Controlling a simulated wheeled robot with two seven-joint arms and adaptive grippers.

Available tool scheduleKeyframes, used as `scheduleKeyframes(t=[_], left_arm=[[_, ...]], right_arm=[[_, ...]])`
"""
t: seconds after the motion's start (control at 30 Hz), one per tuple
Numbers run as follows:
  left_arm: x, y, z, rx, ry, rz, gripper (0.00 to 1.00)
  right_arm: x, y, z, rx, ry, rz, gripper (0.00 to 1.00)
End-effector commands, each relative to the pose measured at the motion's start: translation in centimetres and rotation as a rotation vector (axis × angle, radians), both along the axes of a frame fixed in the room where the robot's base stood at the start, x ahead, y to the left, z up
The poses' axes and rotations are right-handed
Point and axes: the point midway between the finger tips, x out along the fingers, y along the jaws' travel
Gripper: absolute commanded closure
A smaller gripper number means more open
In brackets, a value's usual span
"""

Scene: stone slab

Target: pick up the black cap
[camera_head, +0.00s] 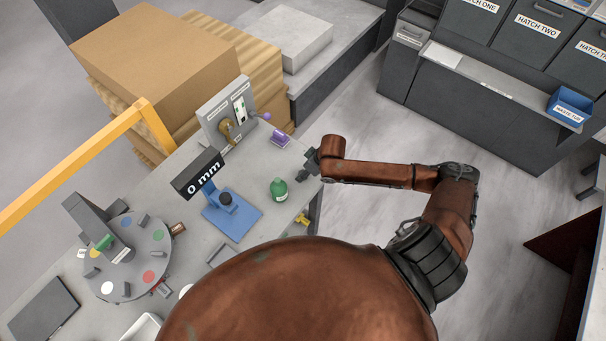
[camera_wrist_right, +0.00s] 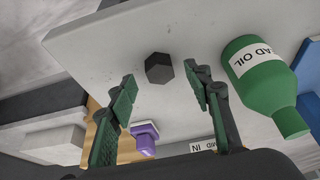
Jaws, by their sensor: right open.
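A small dark hexagonal piece, which looks like the black cap (camera_wrist_right: 158,68), lies on the grey slab in the right wrist view. It sits between and just beyond the two fingertips of my right gripper (camera_wrist_right: 161,80), with a gap on both sides. The gripper is open and holds nothing. In the head view my right gripper (camera_head: 309,167) is over the slab's right edge, and I cannot make out the cap clearly there. My left gripper is in neither view.
A green oil bottle (camera_head: 279,190) stands close to my right gripper; in the wrist view the bottle (camera_wrist_right: 262,80) is right of the fingers. A purple block (camera_head: 281,138), a blue stand (camera_head: 232,221) with a "0 mm" display (camera_head: 199,174) and a round turntable (camera_head: 127,256) are also on the slab.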

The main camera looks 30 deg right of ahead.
Motion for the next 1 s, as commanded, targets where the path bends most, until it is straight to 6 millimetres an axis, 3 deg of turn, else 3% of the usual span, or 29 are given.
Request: scheduleKeyframes(t=[0.17,0.43,0.87,1.0], left_arm=[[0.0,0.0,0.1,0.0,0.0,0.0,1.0],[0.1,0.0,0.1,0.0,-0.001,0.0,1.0],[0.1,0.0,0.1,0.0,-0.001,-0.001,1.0],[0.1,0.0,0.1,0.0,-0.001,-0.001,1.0]], right_arm=[[0.7,0.3,-1.7,0.0,-0.001,0.001,0.54],[0.8,0.4,-1.8,0.0,-0.002,0.002,0.55],[0.8,0.3,-1.8,0.0,-0.001,0.002,0.84],[0.8,0.3,-1.8,-0.001,-0.002,0.001,0.84]])
